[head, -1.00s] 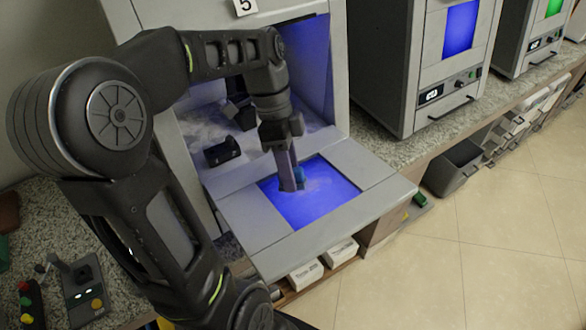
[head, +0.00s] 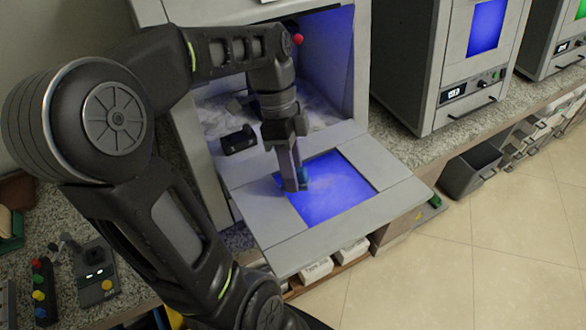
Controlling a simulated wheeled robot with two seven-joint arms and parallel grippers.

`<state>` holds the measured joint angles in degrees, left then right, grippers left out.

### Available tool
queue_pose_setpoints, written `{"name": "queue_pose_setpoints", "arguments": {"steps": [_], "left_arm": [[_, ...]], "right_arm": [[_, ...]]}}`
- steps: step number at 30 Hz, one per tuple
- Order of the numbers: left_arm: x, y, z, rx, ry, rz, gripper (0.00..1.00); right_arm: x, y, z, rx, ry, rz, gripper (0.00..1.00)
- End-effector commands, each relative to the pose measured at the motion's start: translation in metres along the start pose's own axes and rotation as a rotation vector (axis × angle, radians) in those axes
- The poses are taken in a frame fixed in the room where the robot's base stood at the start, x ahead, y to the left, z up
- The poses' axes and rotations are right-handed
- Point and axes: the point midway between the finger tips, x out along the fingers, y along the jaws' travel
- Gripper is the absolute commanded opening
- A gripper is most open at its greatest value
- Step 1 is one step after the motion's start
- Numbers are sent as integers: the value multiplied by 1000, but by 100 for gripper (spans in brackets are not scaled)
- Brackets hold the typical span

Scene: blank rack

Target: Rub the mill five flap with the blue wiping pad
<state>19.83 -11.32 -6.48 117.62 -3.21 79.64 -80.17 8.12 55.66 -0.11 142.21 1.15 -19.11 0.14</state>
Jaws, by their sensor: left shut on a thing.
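The mill five flap (head: 266,226) is folded down like a shelf in front of the open mill and has a glowing blue window (head: 340,200). A pale, dusty haze shows on the window. My left gripper (head: 295,183) points down at the window's left side and is shut on the blue wiping pad (head: 304,174). Only a small part of the pad shows beside the fingers. The pad is at or very near the flap's surface; I cannot tell whether it touches. My right gripper is not in view.
The mill's chamber (head: 335,65) is open, with pale dust and a black block (head: 238,140) inside. A closed mill (head: 450,60) stands to the right. A control box (head: 97,272) sits on the counter at lower left. Bins (head: 470,172) hang below the counter; open floor lies right.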

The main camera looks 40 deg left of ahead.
Motion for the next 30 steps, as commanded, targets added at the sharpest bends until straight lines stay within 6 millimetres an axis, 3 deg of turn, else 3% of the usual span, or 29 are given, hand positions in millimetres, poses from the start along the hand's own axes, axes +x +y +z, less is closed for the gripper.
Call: {"name": "queue_pose_setpoints", "arguments": {"steps": [16,30], "left_arm": [[2,-22,-28,1,0,0,3],[3,-25,-31,1,0,0,3]], "right_arm": [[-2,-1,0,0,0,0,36],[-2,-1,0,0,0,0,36]]}}
